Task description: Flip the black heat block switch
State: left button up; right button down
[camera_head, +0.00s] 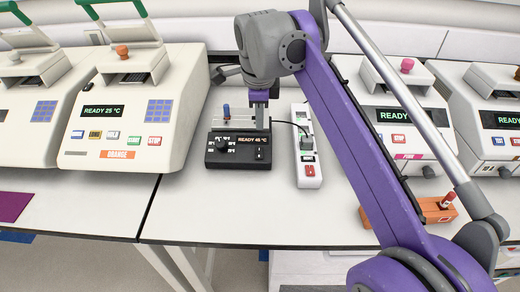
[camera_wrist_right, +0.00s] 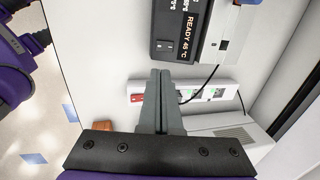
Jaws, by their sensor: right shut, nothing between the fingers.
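The black heat block (camera_head: 238,160) stands on the bench, left of centre in the head view, its display reading READY 45 °C. Its small black switch (camera_head: 260,155) is on the front, below the right end of the display. The switch also shows in the wrist view (camera_wrist_right: 165,46), above the fingertips. My right gripper (camera_head: 261,122) is shut and empty, pointing down over the right part of the block. In the wrist view its fingers (camera_wrist_right: 160,76) are together, apart from the switch in the picture. Whether they touch the block is unclear. My left gripper is not in view.
A white power strip (camera_head: 308,178) with a red switch and plug lies right of the block. Thermal cyclers (camera_head: 130,110) stand left and more (camera_head: 400,130) right. Bench in front of the block is clear.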

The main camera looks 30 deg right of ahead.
aim_at(260, 158)
jog(key=b+x, duration=0.1)
jog(key=x, duration=1.2)
jog(key=shift+f+b, duration=0.2)
jog(key=shift+b, duration=0.1)
jog(key=shift+f, duration=0.25)
jog(key=shift+s+a+f, duration=0.15)
jog(key=shift+s+a, duration=0.05)
jog(key=shift+s, duration=0.1)
